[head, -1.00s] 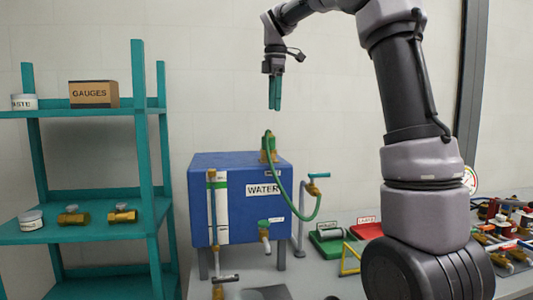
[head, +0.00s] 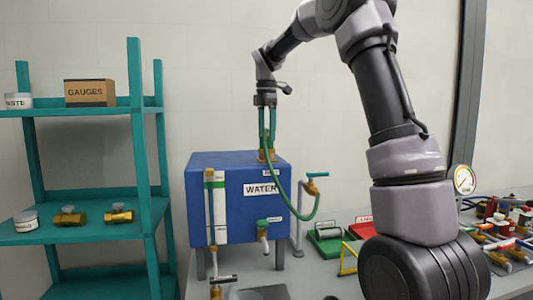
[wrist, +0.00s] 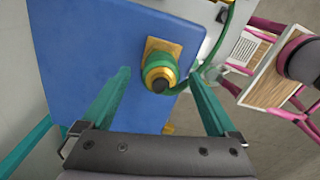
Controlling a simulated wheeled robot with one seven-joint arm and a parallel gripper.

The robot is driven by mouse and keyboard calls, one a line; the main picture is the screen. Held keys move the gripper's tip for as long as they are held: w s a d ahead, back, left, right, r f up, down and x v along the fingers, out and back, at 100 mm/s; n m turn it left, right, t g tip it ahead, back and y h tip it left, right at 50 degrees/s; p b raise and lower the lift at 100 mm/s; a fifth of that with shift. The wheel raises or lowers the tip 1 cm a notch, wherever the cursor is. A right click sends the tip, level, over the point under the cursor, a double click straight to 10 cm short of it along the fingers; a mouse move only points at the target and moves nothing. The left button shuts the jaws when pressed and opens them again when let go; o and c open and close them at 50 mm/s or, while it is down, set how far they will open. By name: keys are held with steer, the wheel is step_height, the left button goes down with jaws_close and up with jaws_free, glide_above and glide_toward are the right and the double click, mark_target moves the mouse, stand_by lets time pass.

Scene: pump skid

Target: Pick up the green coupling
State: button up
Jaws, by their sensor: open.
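The green coupling (wrist: 155,62) with brass parts stands on a square brass plate (wrist: 151,46) on top of the blue water tank (head: 240,215). A green hose (head: 283,203) is joined to it and hangs down to the right. My gripper (head: 267,138) is open above the tank top, its green fingers pointing down. In the wrist view, the coupling shows between the two fingertips of my gripper (wrist: 160,76), with gaps on both sides. In the head view the fingers overlap the coupling and hide most of it.
A valve with a blue-green handle (head: 317,175) stands on a grey pipe right of the tank. A teal shelf (head: 141,150) with jars, a GAUGES box (head: 90,93) and brass valves is at left. A green tray (head: 326,246) and crowded parts lie at right.

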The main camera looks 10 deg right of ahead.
steer(key=shift+f, duration=0.75)
jaws_close()
step_height(320, 180, up, 10)
steer(key=shift+r, duration=0.1)
steer(key=shift+a, duration=0.15)
